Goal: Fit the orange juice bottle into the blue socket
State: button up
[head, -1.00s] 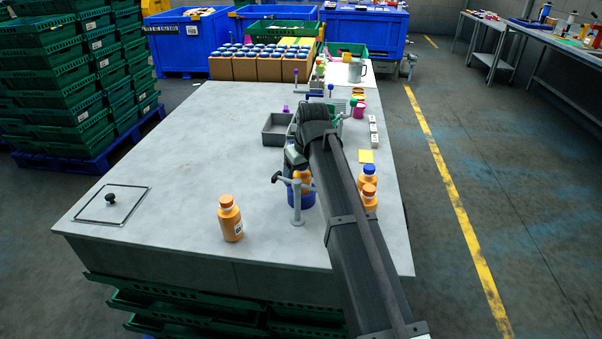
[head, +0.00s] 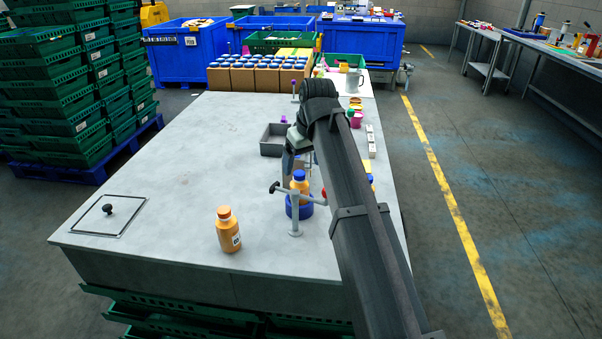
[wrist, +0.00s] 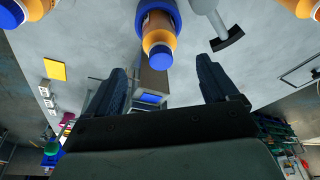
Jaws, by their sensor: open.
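An orange juice bottle (head: 299,184) stands upright inside the round blue socket (head: 299,210), behind a grey toggle clamp post (head: 295,222). In the wrist view the bottle (wrist: 158,32) shows a blue cap, with the blue socket ring (wrist: 176,14) around its body. How deep it sits cannot be seen. My gripper (wrist: 163,82) is open and empty. Its fingers are spread to either side of the bottle's cap end, apart from it. In the head view my gripper (head: 298,160) is just above and behind the bottle, partly hidden by the arm.
Another orange bottle (head: 229,231) stands free left of the socket. A grey tray (head: 270,149) lies farther back, and boxes of blue-capped bottles (head: 255,77) line the far edge.

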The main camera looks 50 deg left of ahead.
jog(key=shift+v, duration=1.5)
